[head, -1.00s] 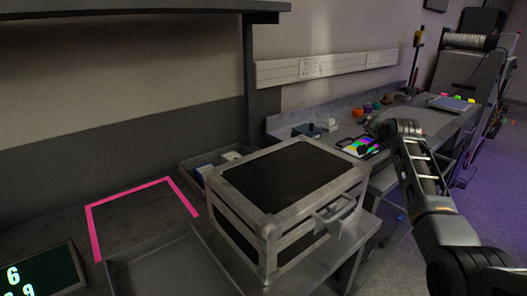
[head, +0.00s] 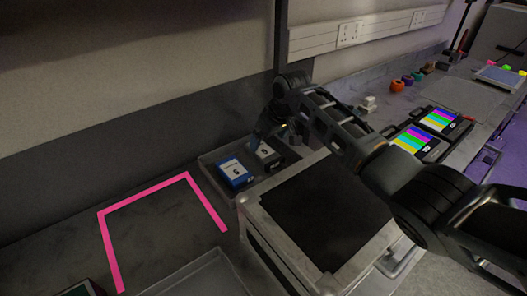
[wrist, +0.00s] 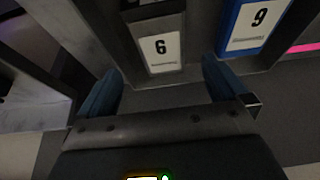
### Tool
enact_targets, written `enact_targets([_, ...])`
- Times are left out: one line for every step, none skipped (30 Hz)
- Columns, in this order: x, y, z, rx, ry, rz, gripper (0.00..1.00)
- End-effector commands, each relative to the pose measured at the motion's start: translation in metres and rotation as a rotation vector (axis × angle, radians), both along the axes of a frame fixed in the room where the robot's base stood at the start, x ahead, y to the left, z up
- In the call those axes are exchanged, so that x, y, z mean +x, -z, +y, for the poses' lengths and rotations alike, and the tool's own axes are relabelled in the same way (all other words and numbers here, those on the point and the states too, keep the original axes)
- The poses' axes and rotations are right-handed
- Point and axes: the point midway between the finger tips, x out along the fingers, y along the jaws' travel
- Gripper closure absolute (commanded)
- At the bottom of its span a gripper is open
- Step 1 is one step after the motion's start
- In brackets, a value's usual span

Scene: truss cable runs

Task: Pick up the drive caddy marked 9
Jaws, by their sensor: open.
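A blue caddy (head: 233,171) and a dark grey caddy (head: 268,154) lie side by side in a shallow grey tray (head: 212,160). In the wrist view the blue caddy (wrist: 250,28) reads 9 and the grey caddy (wrist: 160,40) reads 6, each with small print under the digit. In the head view, seen from the opposite side, the blue one's digit looks like a 6. My gripper (wrist: 165,88) is open and empty, with blue fingers. The grey caddy lies ahead between its fingertips; the blue caddy is off to the right. In the head view my gripper (head: 268,136) is behind the grey caddy.
A black-topped case (head: 325,210) with a metal frame stands just right of the tray, under my arm. Pink tape (head: 150,187) marks a bare patch at left. Two colour-bar screens (head: 440,120) lie on the far bench. The wall rises close behind the tray.

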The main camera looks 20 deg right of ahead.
Motion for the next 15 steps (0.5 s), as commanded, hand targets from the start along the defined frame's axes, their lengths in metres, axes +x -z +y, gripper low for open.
enact_targets([0.001, 0.004, 0.001, -0.001, 0.0, 0.0, 0.0])
enact_targets([0.002, 0.007, 0.001, -0.001, 0.0, 0.001, 0.0])
enact_targets([0.002, 0.01, 0.001, -0.001, 0.0, 0.0, 0.0])
enact_targets([0.003, 0.012, 0.002, 0.0, 0.001, -0.001, 0.0])
enact_targets([0.003, 0.016, 0.002, -0.001, 0.001, 0.0, 0.0])
enact_targets([0.003, 0.022, 0.002, -0.001, 0.003, 0.001, 0.0])
enact_targets([0.004, 0.029, 0.003, -0.001, 0.002, 0.0, 0.0])
enact_targets([0.004, 0.036, 0.004, -0.002, 0.002, 0.0, 0.0])
enact_targets([0.005, 0.044, 0.004, -0.001, 0.003, 0.0, 0.0])
enact_targets([0.006, 0.047, 0.005, 0.0, 0.002, -0.003, 0.0])
enact_targets([0.007, 0.049, 0.005, 0.0, 0.003, -0.003, 0.0])
enact_targets([0.008, 0.052, 0.006, 0.0, 0.003, -0.003, 0.0])
enact_targets([0.009, 0.053, 0.006, 0.0, 0.003, -0.003, 0.0])
enact_targets([0.01, 0.055, 0.006, 0.0, 0.003, -0.003, 0.0])
enact_targets([0.011, 0.056, 0.006, -0.001, 0.004, -0.003, 0.0])
